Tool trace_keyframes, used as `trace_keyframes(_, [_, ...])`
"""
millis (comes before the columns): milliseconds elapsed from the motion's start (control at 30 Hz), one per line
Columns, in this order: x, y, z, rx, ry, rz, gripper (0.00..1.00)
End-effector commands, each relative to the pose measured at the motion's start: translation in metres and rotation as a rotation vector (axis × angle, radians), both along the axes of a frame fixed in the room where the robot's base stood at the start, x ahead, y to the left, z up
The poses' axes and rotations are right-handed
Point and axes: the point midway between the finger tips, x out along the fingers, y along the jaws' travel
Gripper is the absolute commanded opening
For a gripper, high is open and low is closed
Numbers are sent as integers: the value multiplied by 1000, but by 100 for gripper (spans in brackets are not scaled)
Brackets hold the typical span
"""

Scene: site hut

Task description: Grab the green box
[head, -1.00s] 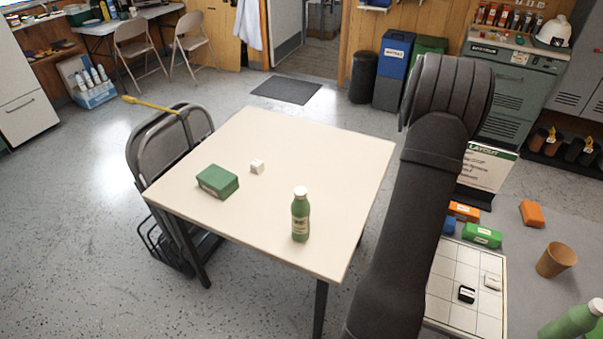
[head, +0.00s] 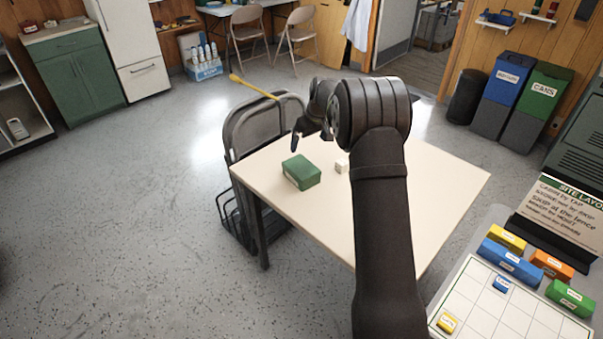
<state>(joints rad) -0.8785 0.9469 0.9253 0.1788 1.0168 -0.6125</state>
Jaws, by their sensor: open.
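The green box (head: 301,172) lies on the near left part of the cream table (head: 440,190), with a pale label on its side. My gripper (head: 312,140) is open and empty. It points down just above and behind the box in the picture, apart from it as far as I can tell. A small white cube (head: 342,166) sits right of the box, partly hidden by my arm. The green bottle is not visible now.
A folded metal chair (head: 262,125) with a yellow-handled tool stands against the table's left side. At the lower right, a white grid board (head: 505,305) has coloured blocks around it, including a green one (head: 570,297). The floor at left is clear.

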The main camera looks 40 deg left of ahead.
Motion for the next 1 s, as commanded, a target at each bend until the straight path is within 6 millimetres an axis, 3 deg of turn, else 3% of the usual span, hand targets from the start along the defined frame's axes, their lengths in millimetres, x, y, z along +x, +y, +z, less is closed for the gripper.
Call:
trace_keyframes(167, [-2,9,-25,-2,2,8,100])
trace_keyframes(500, [2,29,-94,-2,2,6,100])
trace_keyframes(867, [4,38,-123,-1,1,5,100])
trace_keyframes(1000, [5,42,-144,-2,2,5,100])
